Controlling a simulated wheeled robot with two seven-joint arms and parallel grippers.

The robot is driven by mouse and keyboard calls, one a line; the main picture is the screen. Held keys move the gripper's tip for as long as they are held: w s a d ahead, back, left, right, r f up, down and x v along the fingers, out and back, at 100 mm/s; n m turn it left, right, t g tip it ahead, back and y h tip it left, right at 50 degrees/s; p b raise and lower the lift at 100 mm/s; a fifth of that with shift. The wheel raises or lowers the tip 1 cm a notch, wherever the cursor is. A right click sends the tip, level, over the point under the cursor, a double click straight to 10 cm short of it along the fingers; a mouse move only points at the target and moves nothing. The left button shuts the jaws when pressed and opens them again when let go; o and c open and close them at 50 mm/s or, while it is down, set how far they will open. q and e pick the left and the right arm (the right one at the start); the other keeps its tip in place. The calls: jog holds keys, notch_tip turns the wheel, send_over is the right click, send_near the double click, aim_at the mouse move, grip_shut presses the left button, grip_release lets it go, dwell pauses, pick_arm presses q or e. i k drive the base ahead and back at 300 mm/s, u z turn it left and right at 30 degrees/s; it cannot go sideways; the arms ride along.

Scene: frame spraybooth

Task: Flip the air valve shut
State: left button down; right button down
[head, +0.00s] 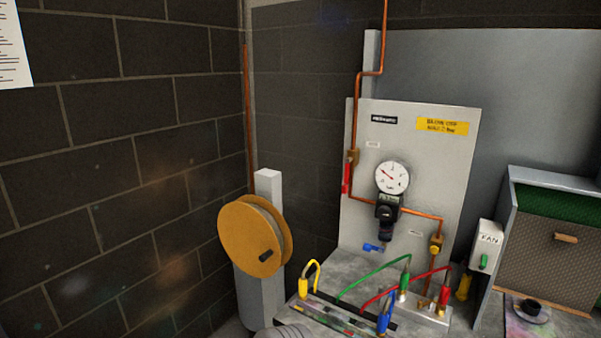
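A metal panel (406,145) on the back wall carries copper pipe (355,115), a round white gauge (391,177) and a dark regulator body below it. At the panel's left edge a brass valve (352,156) sits on the vertical pipe run. Its red lever (346,178) points down, roughly in line with the pipe. A small blue lever (374,247) sits under the regulator, roughly level. Another brass fitting (436,243) is on the pipe at lower right. The labels are too small to read surely. Neither of my grippers shows in the head view.
A post with an orange-brown reel (250,239) stands left of the panel. Yellow, green, red and blue hoses (388,271) cross the grey bench below. A fan switch box (486,246) and a booth cabinet (553,252) are at right. The space before the red lever looks clear.

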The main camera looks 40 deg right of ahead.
aim_at(344, 188)
jog(key=i, duration=1.65)
jog(key=z, duration=3.45)
